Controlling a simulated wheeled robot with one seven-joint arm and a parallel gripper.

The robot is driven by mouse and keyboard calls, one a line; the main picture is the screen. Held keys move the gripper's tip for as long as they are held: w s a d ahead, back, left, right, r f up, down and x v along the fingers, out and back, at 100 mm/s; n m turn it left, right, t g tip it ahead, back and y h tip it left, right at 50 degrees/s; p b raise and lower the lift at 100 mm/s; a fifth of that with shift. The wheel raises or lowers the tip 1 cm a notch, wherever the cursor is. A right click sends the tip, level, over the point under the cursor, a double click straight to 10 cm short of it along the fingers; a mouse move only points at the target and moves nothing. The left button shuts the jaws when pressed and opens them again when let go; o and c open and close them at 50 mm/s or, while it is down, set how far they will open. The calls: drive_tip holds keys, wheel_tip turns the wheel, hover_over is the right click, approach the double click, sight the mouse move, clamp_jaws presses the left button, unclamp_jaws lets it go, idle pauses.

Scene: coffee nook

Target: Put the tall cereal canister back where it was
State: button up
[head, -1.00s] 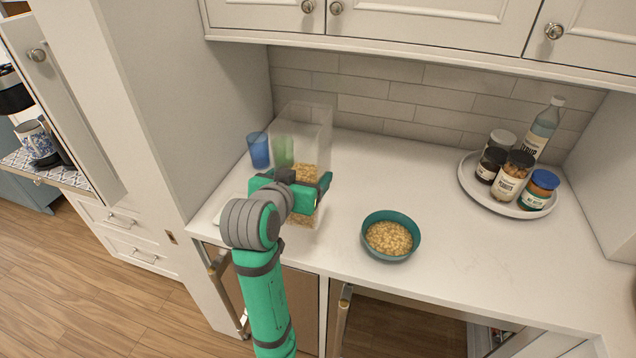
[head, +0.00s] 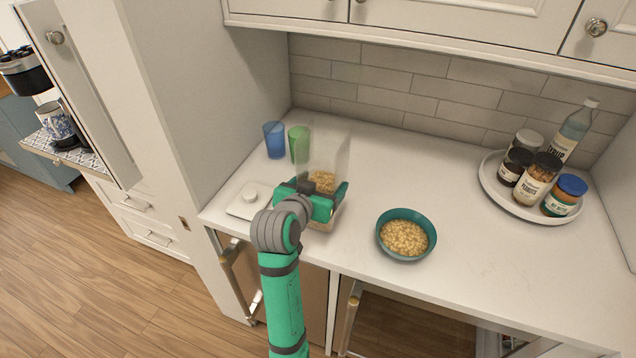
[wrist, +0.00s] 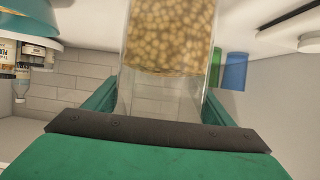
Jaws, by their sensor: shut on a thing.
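The tall clear canister (head: 328,150) stands upright above the front left of the counter, with tan cereal in its lower part. My gripper (head: 318,200) is shut on it low down, with a green finger on each side. I cannot tell whether its base touches the counter. In the wrist view the canister (wrist: 170,40) shows upside down between the fingers (wrist: 160,105), cereal toward the top. A flat white square piece with a round knob (head: 250,194), maybe a lid, lies just left of my gripper.
Blue (head: 274,140) and green (head: 299,143) cups stand behind the canister to the left. A teal bowl of cereal (head: 406,235) is to its right. A round white tray (head: 490,180) holds jars and a bottle at the right. The counter between bowl and tray is clear.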

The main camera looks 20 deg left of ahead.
sight(323, 179)
drive_tip(key=o, duration=1.5)
drive_tip(key=shift+a+f, duration=0.1)
drive_tip(key=shift+a, duration=0.15)
drive_tip(key=shift+c, duration=0.2)
drive_tip(key=v, duration=1.2)
drive_tip(key=shift+d, duration=0.3)
drive_tip(key=shift+a, duration=0.15)
